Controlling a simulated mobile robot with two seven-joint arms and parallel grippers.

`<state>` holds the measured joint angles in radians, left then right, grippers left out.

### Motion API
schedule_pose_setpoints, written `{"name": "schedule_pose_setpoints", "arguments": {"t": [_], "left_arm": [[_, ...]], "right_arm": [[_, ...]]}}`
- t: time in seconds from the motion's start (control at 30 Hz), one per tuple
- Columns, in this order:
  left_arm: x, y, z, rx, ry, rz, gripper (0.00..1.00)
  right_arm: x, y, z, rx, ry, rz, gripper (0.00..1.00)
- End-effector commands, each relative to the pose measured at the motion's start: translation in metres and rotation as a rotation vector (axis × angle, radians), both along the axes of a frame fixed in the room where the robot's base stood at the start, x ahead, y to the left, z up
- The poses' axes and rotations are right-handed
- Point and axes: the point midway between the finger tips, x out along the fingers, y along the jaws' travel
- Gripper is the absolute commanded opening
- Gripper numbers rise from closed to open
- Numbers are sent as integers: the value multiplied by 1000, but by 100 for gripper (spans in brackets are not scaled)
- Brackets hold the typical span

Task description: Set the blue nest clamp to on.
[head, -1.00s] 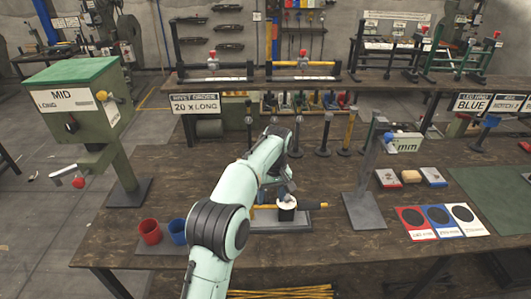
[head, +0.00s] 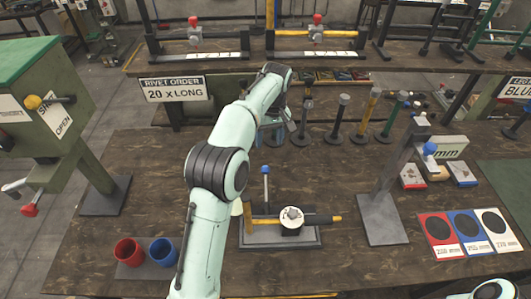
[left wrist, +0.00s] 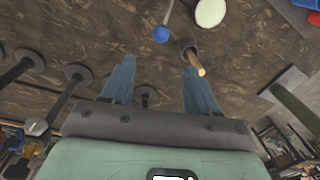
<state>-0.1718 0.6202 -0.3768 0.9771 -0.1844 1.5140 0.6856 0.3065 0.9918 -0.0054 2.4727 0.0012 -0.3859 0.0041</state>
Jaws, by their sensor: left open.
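The blue nest clamp is a grey lever with a blue knob (head: 266,170). It stands roughly upright behind a low grey fixture base (head: 285,240) on the wooden bench. The fixture carries a dark horizontal bar with yellow parts and a black, white-topped round piece (head: 291,216). My left gripper (head: 273,134) is just beyond the knob, partly hidden by its own arm. In the left wrist view its two blue fingers (left wrist: 160,85) are spread and empty. The blue knob (left wrist: 161,34) lies ahead of them, apart from both. My right gripper is out of view.
Several upright posts, including a yellow one (head: 370,118), stand behind. A grey stand (head: 382,217) is to the right; red (head: 129,251) and blue (head: 163,251) cups are front left. A green-topped press (head: 50,115) stands at left. A tan-tipped rod (left wrist: 196,62) is near one finger.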

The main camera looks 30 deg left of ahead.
Motion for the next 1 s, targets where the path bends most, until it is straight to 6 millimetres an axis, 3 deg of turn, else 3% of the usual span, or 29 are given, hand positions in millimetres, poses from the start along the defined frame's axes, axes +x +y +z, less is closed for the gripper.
{"name": "schedule_pose_setpoints", "arguments": {"t": [0.27, 0.7, 1.0], "left_arm": [[-3, 1, -24, -1, 6, -1, 59], [-8, 6, -112, -1, 5, 0, 59], [-9, 7, -134, -1, 1, 0, 59]], "right_arm": [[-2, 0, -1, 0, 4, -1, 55], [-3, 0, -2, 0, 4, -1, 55], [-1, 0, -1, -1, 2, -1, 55]]}}
